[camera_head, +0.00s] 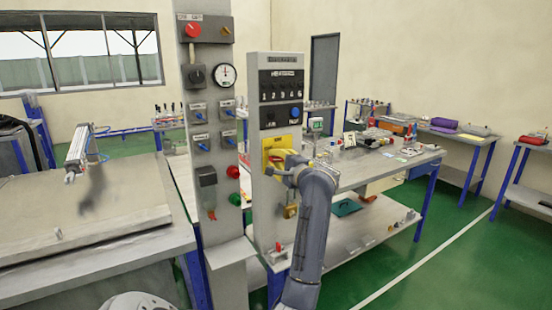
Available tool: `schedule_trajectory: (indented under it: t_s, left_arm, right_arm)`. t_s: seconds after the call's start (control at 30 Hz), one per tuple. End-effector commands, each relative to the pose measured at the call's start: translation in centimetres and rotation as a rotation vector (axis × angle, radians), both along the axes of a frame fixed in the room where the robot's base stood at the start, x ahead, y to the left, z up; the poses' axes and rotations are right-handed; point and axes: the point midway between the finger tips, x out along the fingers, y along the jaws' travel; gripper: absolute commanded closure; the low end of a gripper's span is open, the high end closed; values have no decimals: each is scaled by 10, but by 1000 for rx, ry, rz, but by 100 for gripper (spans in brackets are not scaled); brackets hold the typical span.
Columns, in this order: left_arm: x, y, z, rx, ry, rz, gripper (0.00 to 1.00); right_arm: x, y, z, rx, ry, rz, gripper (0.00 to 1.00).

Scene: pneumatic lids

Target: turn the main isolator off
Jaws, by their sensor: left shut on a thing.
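The main isolator is a yellow plate (268,144) low on the grey panel (258,200) in the middle of the head view. My left gripper (279,171) is at the isolator, shut on its handle. The gripper and wrist cover most of the handle, so its exact angle is hard to tell. My left arm rises from the bottom of the view to the panel. My right gripper is not in view.
Left of the isolator, a grey post (224,190) carries a red button (193,30), a gauge (227,75) and several blue switches. A padlock (291,211) hangs below the isolator. A cluttered bench (378,172) stands behind. A large lidded box (85,225) is at left.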

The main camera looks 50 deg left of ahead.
Motion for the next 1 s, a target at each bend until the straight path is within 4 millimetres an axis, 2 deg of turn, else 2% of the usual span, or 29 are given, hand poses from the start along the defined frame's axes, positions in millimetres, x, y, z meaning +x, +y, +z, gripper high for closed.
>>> schedule_trajectory:
  t_s: [0.4,0.93,0.97,1.0]
  left_arm:
    - [0,0,-5,-25,-158,0,100]
    - [0,0,-5,-29,-179,0,100]
    - [0,0,-5,-29,-179,0,82]
    - [0,0,-5,-29,-178,0,78]
  right_arm:
    - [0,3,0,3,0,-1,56]
    - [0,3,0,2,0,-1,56]
    - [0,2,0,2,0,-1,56]
    - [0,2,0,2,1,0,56]
